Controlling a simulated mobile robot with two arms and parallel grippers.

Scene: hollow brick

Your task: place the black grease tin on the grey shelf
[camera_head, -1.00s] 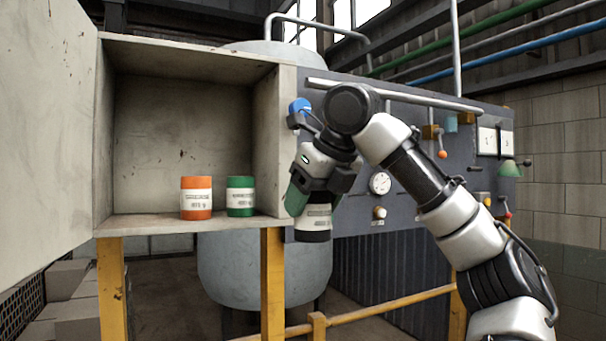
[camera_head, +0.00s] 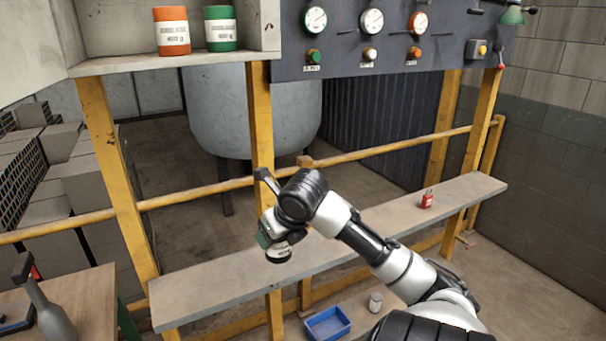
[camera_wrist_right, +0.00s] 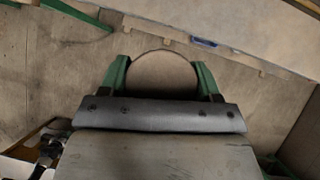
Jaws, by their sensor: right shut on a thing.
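The black grease tin (camera_head: 279,254), with a white label, is gripped in my right gripper (camera_head: 272,240). In the right wrist view the green fingers of the gripper (camera_wrist_right: 163,78) close on both sides of the round tin (camera_wrist_right: 165,72). The grey shelf (camera_head: 220,284) is a long, low plank across the yellow posts. In the head view the tin overlaps the middle-left of the shelf; I cannot tell whether it touches it. My left gripper is not in view.
A red padlock-like object (camera_head: 427,200) sits on the shelf's right part. Yellow posts and a rail (camera_head: 385,143) stand at the shelf. Orange (camera_head: 172,32) and green (camera_head: 220,30) tins stand in the cabinet above. A blue tray (camera_head: 327,323) and a small jar (camera_head: 375,302) are below.

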